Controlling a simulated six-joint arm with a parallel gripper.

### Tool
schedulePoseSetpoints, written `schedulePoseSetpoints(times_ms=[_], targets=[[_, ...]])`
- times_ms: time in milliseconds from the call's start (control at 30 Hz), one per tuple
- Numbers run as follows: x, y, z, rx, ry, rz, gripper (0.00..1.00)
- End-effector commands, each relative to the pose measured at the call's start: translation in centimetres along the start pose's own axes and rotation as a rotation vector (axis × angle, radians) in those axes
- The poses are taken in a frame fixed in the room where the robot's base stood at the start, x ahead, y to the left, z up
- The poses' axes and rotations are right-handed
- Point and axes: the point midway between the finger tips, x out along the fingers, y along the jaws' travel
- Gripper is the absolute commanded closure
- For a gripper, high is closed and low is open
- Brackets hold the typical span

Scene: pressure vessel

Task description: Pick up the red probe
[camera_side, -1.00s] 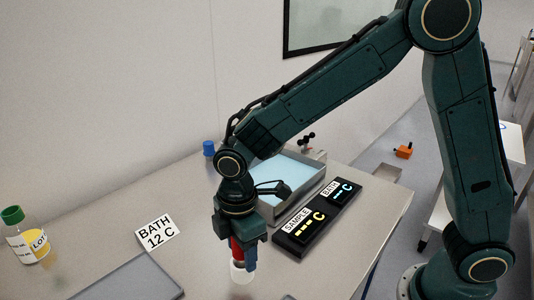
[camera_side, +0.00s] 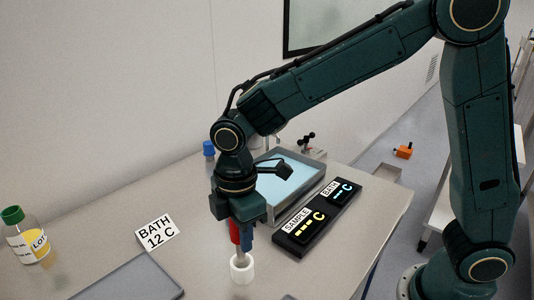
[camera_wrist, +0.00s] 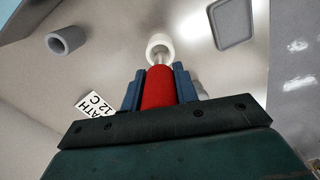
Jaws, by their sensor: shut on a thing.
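The red probe has a red handle (camera_side: 235,232) and a thin pale metal shaft. My gripper (camera_side: 241,240) points down and is shut on the handle, with its blue fingers at either side. In the wrist view the red handle (camera_wrist: 160,88) sits between the fingers of my gripper (camera_wrist: 160,85). Below it stands a white ring-shaped holder (camera_side: 242,268) on the table, also in the wrist view (camera_wrist: 160,42). The shaft reaches down to the holder's opening; its tip is hidden, so I cannot tell how deep it sits.
A bath (camera_side: 306,187) with pale blue liquid stands behind my gripper. A black display (camera_side: 297,242) lies to the right, a "BATH 12 C" card (camera_side: 158,234) to the left. A grey tray (camera_side: 130,283) lies at front left, and a green-capped bottle (camera_side: 27,240) stands far left.

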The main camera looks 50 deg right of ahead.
Motion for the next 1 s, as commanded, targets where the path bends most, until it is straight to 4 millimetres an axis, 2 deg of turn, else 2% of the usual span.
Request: schedulePoseSetpoints(times_ms=[400,600,800,1000], targets=[[-9.2,0.1,-0.1,0.000,0.004,0.005,0.94],[-12.8,0.0,0.0,0.000,0.003,0.003,0.94],[-14.9,0.0,0.0,0.000,0.001,0.001,0.94],[-15.6,0.0,0.0,0.000,0.000,0.000,0.94]])
